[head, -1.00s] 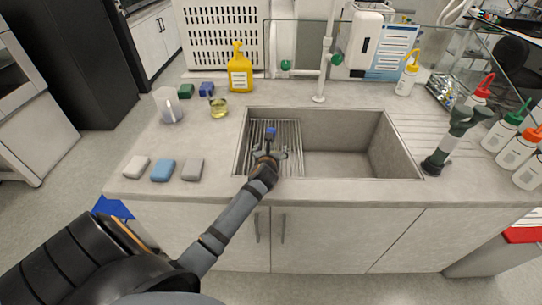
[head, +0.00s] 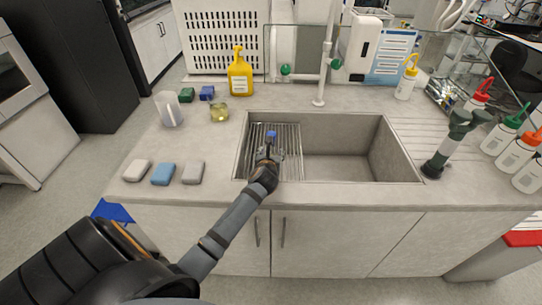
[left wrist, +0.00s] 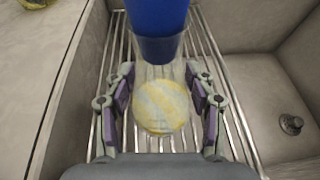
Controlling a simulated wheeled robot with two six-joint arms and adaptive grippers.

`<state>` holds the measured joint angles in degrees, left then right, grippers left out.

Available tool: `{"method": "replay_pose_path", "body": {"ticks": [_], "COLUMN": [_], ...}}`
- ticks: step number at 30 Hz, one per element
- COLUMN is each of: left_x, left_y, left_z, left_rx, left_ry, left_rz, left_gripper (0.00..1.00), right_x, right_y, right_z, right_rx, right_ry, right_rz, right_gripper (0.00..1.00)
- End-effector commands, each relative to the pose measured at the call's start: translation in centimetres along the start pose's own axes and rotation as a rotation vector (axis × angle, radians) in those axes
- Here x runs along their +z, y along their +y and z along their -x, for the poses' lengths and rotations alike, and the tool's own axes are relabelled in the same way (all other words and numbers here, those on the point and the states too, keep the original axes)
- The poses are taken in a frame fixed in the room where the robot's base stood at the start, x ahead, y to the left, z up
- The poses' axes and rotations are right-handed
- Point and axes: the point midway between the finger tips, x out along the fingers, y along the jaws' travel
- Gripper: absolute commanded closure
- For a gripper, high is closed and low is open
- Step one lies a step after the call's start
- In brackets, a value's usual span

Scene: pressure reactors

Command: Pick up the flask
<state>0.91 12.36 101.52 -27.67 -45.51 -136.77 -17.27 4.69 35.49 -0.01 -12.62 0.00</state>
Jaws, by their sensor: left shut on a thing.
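The flask (left wrist: 162,106) is clear with a blue top and a pale yellow and white patterned round part, seen in the left wrist view. In the head view only its small blue top (head: 271,134) shows clearly. It is over the wire rack (head: 290,135) in the left part of the sink. My left gripper (head: 268,155) is shut on the flask, with a finger on each side of it in the left wrist view (left wrist: 160,105). Whether the flask touches the rack I cannot tell. My right gripper is not in view.
The sink's right basin (head: 345,165) is empty. Three sponges (head: 163,173) lie on the counter at left, with a clear beaker (head: 169,109) and a yellow bottle (head: 240,75) behind.

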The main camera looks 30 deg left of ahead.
Motion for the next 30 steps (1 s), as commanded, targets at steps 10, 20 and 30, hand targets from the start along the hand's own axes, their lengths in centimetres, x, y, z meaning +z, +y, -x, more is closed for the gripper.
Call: {"method": "replay_pose_path", "body": {"ticks": [10,20,30], "left_x": [4.8,6.3,6.5], "left_y": [-0.1,-0.2,-0.1], "left_z": [4.6,15.0,17.8], "left_rx": [-0.003,-0.002,0.001], "left_ry": [-0.006,0.002,-0.002], "left_rz": [0.003,0.012,0.002], "left_gripper": [0.84,0.84,0.84], "right_x": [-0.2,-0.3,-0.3], "right_y": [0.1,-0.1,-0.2], "right_z": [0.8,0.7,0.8], "right_rx": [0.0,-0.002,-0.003], "right_ry": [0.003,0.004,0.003], "right_rz": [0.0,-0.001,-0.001], "right_gripper": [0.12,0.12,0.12]}}
